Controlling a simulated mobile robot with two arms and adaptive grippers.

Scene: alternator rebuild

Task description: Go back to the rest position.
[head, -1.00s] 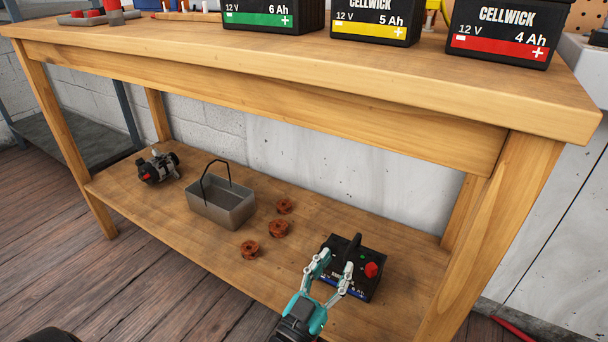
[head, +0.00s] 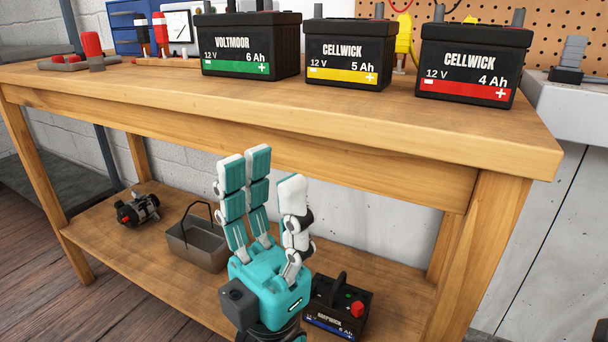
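My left gripper (head: 268,170) is in front of the workbench, with its teal and white fingers pointing up. Its fingers are apart and nothing is between them. It hides part of the lower shelf and part of the bench's front edge. My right gripper does not show in the head view.
On the bench top (head: 140,84) stand a green-striped battery (head: 248,48), a yellow-striped battery (head: 348,55) and a red-striped battery (head: 472,65). The lower shelf (head: 165,275) holds an alternator (head: 137,209), a grey bin with a handle (head: 197,246) and a blue-striped battery (head: 345,305) beside my gripper.

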